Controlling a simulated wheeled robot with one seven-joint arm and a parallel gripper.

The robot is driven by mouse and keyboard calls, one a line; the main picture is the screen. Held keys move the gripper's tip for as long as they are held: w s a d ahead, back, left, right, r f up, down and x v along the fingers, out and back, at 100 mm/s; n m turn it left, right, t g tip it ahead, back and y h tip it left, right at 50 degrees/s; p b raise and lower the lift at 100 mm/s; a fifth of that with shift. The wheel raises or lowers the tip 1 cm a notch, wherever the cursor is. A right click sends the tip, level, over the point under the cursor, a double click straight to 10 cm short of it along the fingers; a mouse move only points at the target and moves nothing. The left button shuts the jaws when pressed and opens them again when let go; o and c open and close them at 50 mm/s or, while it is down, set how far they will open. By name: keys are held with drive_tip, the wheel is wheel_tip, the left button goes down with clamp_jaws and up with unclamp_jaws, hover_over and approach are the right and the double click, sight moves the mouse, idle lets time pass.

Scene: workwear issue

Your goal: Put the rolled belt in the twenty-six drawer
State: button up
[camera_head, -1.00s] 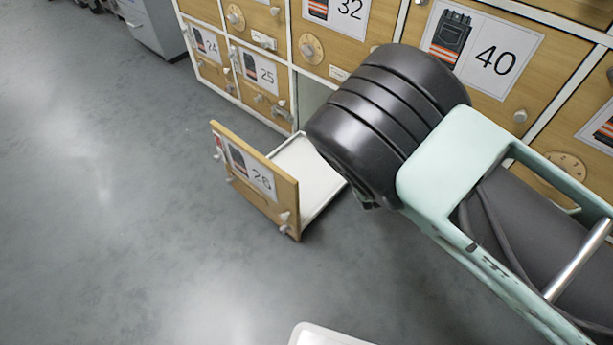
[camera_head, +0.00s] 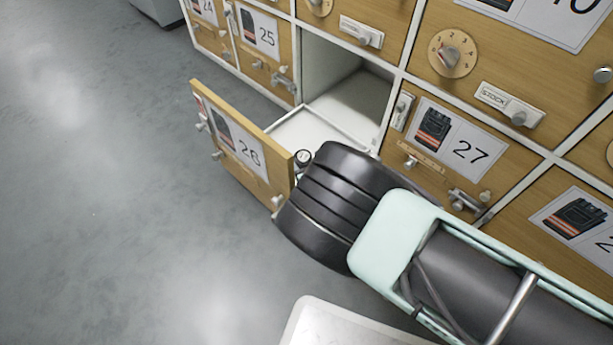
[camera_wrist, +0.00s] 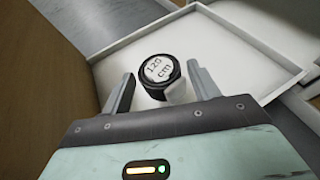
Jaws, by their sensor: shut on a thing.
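The rolled belt (camera_wrist: 158,75) is a small black coil with a white "120 cm" label on top. It sits between the two fingers of my gripper (camera_wrist: 160,79), which is shut on it. The twenty-six drawer (camera_head: 240,145) is pulled out, with a wooden front and a white tray. In the wrist view the white tray (camera_wrist: 235,40) lies behind the belt. Whether the belt touches the tray floor cannot be told.
Drawer 25 (camera_head: 262,45) and drawer 27 (camera_head: 460,150) are shut on either side of the opening. A knobbed, dial-fronted drawer (camera_head: 452,53) is above 27. A pale surface (camera_head: 340,325) shows at the bottom. The grey floor (camera_head: 90,190) at left is clear.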

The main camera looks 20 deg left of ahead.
drive_tip(key=shift+f+b, duration=1.95)
drive_tip(key=shift+f, duration=0.5)
drive_tip(key=shift+f, duration=0.15)
drive_tip(key=o, duration=1)
drive_tip(key=shift+o, duration=0.2)
drive_tip(key=shift+r, duration=0.2)
drive_tip(key=p+v, duration=0.7)
drive_tip(key=v, duration=0.5)
drive_tip(key=shift+f+p, duration=0.2)
drive_tip(key=shift+p, duration=0.1)
